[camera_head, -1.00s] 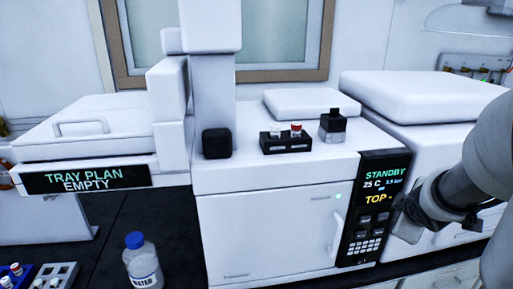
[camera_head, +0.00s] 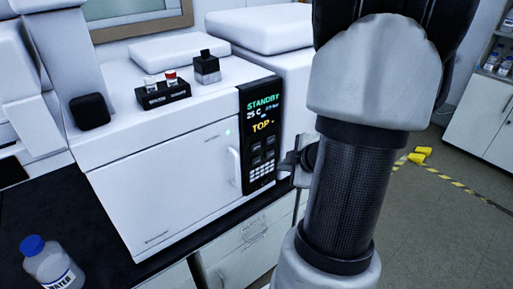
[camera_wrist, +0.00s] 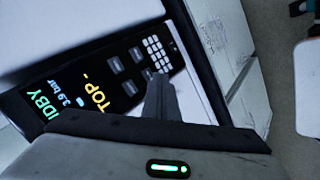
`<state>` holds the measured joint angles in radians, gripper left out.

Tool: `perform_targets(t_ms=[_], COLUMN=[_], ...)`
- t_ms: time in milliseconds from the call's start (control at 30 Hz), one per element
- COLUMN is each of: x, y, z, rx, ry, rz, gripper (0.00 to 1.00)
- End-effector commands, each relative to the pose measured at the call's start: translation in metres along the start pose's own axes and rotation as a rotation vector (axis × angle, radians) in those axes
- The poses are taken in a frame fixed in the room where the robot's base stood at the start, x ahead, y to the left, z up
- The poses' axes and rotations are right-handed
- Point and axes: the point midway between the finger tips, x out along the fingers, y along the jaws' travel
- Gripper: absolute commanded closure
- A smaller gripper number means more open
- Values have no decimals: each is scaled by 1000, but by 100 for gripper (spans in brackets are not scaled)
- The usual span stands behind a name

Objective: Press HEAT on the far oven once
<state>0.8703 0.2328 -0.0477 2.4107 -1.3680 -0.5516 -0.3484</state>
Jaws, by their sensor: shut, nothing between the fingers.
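A white oven (camera_head: 165,185) with a door handle stands on the bench in the head view. Its black control panel (camera_head: 248,150) reads STANDBY, 25 C and TOP. The panel is large in the wrist view (camera_wrist: 72,92), turned sideways, with several grey buttons (camera_wrist: 113,65) and a white keypad (camera_wrist: 156,50). The button labels are too small to read, so I cannot tell which is HEAT. My gripper (camera_wrist: 160,82) is shut and empty, its tip over the button area near the keypad. I cannot tell whether it touches. In the head view my arm mostly hides the gripper (camera_head: 298,163), right of the panel.
Another white machine (camera_head: 290,75) stands behind the oven. A black vial rack (camera_head: 163,97) and a dark-topped bottle (camera_head: 207,68) sit on the oven. A blue-capped bottle (camera_head: 50,265) stands front left. Open floor (camera_head: 440,230) lies to the right.

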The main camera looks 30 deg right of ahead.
Motion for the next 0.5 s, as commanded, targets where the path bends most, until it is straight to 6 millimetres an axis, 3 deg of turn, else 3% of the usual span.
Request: perform_targets(t_ms=[500], x=[46], y=[34], z=[-35], rx=[-2], ry=[2], rz=[0], gripper=[100])
